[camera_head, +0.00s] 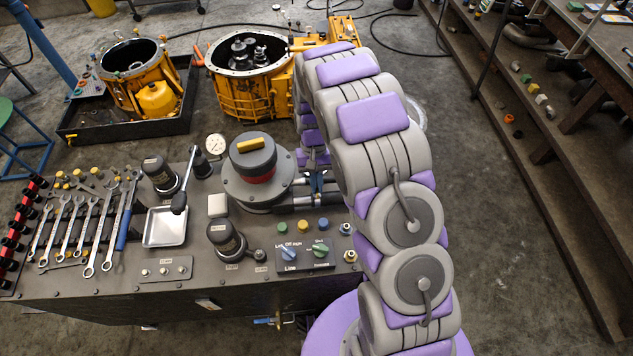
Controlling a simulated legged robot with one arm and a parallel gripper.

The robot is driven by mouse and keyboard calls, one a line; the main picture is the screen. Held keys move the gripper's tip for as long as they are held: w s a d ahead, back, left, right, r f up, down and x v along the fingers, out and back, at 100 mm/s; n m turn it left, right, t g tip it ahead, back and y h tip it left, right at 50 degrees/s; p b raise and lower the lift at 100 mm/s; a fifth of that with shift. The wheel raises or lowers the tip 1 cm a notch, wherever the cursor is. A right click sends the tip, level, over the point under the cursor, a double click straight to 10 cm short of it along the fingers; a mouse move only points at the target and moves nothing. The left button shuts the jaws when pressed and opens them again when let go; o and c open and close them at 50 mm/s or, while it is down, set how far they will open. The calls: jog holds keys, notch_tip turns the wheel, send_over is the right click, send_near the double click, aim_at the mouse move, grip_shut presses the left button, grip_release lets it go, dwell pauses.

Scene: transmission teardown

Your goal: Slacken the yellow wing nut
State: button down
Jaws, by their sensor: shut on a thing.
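A yellow bar-shaped piece (251,144) lies across the top of the grey round housing (257,188), which has a red band. My arm arches over from the lower right and comes down to the right of this housing. My gripper (317,186) points down at the dark pipes (298,203) beside the housing, apart from the yellow bar. It is shut on a small part there. My arm and the gripper itself hide that part, so I cannot tell its colour or shape.
The bench (120,285) carries wrenches (75,225), a metal tray (166,227), black domed knobs (226,240) and a switch panel (305,253). Orange transmission housings (240,95) stand behind. A shelf unit (560,180) stands at right, with open floor (480,200) between.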

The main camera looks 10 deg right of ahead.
jog(key=shift+w+r, duration=0.1)
jog(key=shift+w, duration=0.05)
jog(key=c, duration=1.3)
grip_release()
jog(key=shift+a, duration=0.1)
jog(key=p+v, duration=0.1)
jog(key=v, duration=1.6)
jog(key=shift+a+r, duration=0.1)
jog(key=shift+r, duration=0.05)
